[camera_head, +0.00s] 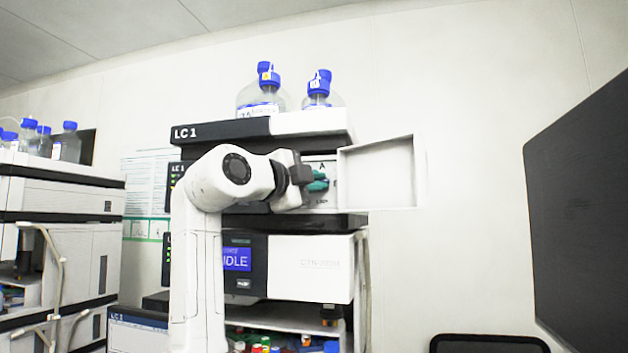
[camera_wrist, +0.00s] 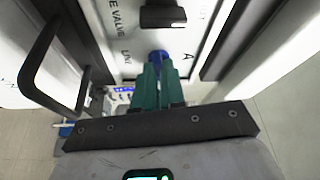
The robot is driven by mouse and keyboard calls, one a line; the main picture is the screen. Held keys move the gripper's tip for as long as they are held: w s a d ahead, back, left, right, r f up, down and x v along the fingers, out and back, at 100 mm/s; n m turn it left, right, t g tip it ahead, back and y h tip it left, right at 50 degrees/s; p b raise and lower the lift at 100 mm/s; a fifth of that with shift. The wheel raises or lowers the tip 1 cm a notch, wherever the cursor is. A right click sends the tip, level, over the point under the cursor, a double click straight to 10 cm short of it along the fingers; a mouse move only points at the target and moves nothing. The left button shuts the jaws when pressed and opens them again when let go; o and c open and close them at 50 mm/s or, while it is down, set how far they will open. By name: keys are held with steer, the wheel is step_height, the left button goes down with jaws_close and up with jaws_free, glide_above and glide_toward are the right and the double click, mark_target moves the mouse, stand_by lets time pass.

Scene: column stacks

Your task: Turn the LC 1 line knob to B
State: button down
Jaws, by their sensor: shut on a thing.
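The LC 1 stack shows in the head view, with its name on the dark top strip (camera_head: 220,130). My gripper (camera_head: 318,182) is at the white valve panel (camera_head: 329,168), partly hidden behind my wrist. In the wrist view my gripper's green fingers (camera_wrist: 157,72) are shut on a blue knob (camera_wrist: 158,55). The knob is on the panel between the letter A at its right and small lettering at its left. Its pointing direction is hidden by the fingers. The letter B is not readable in either view.
A dark block-shaped handle (camera_wrist: 163,17) sticks out beyond the knob. A white door (camera_head: 378,173) stands open right of the panel. A dark bar handle (camera_wrist: 45,70) is at the left in the wrist view. Blue-capped bottles (camera_head: 262,95) stand on top. A dark screen (camera_head: 585,205) is at far right.

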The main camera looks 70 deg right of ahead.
steer(key=shift+d+r+m+y+p, duration=0.1)
steer(key=shift+m+y+p, duration=0.3)
steer(key=shift+m, duration=0.7)
steer(key=c, duration=1.2)
jaws_free()
steer(key=shift+c, duration=0.2)
steer(key=shift+d, duration=0.15)
steer(key=b+v, duration=0.2)
steer(key=v, duration=0.8)
steer(key=shift+a, duration=0.4)
